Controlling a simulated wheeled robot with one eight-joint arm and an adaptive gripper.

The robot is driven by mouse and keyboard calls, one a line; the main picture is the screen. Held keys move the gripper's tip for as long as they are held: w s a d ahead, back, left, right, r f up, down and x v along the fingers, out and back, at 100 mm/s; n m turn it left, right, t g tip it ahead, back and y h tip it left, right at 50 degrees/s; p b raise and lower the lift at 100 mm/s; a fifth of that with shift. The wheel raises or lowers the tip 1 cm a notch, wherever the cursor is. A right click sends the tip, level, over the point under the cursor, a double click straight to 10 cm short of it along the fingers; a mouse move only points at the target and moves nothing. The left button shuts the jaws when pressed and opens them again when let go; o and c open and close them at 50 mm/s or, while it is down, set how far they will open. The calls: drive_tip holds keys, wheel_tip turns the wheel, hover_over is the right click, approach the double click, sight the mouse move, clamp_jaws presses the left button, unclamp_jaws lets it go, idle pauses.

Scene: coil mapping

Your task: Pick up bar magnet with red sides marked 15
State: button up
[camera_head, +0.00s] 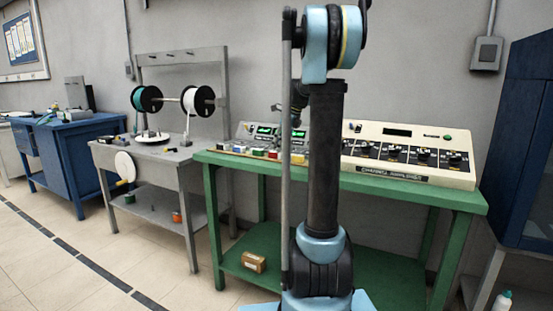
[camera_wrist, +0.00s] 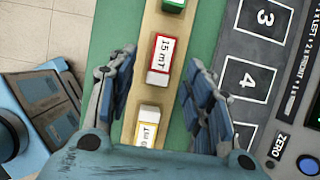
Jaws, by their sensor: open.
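The bar magnet with red sides (camera_head: 273,154) sits in a row of coloured blocks near the front edge of the green table. In the wrist view this red-sided magnet (camera_wrist: 162,57) shows a white label reading "15 mT" and lies on a tan strip. My gripper (camera_wrist: 161,62) is open, with one finger to the left and one to the right of the magnet, apart from it. Nothing is held. In the head view my arm hides most of the gripper.
A yellow-sided magnet (camera_wrist: 147,125) lies just below the red one in the wrist view, and a green one (camera_wrist: 173,4) just above. A numbered panel (camera_wrist: 250,80) is to the right. A cream control console (camera_head: 405,155) stands on the green table (camera_head: 340,180).

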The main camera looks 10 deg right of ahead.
sight(276, 155)
drive_tip(key=shift+x, duration=1.9)
drive_tip(key=shift+w+r, duration=0.1)
drive_tip(key=shift+c, duration=0.6)
clamp_jaws()
